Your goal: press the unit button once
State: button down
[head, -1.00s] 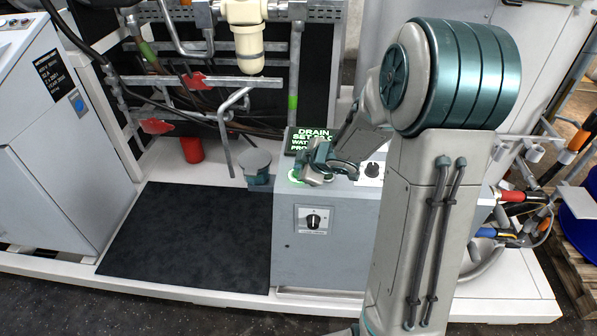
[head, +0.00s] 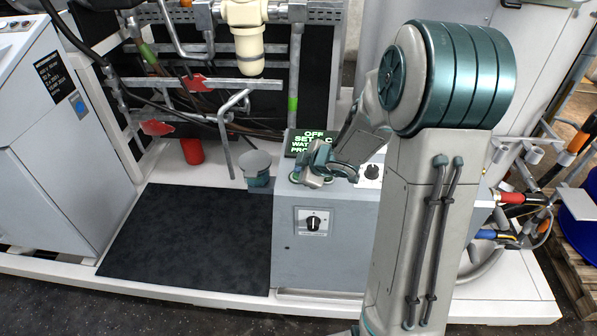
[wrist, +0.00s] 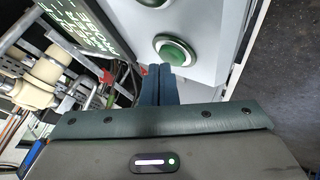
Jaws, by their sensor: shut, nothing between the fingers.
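The grey unit (head: 345,262) stands right of the dark mat, with a black display (head: 305,143) at its top back edge. The display reads "OFF" on its first line, with more green text below, partly covered by my arm. The round green button (wrist: 176,51) in a pale ring shows in the wrist view on the unit's light top, its lamp dark. My gripper (wrist: 157,71) is shut and empty, its fingertips close beside the button in that view; I cannot tell whether they touch it. In the head view my gripper (head: 312,179) is over the unit's top left corner and mostly hides the button.
A black rotary knob (head: 313,223) is on the unit's front and another knob (head: 372,171) on its top. A grey round-topped post (head: 256,166) stands just left of the unit. Pipes rise behind. The dark mat (head: 185,240) is clear.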

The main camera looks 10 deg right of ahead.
jog(key=shift+r, duration=0.15)
notch_tip(320, 180, up, 6)
jog(key=p, duration=0.6)
dwell(0.8)
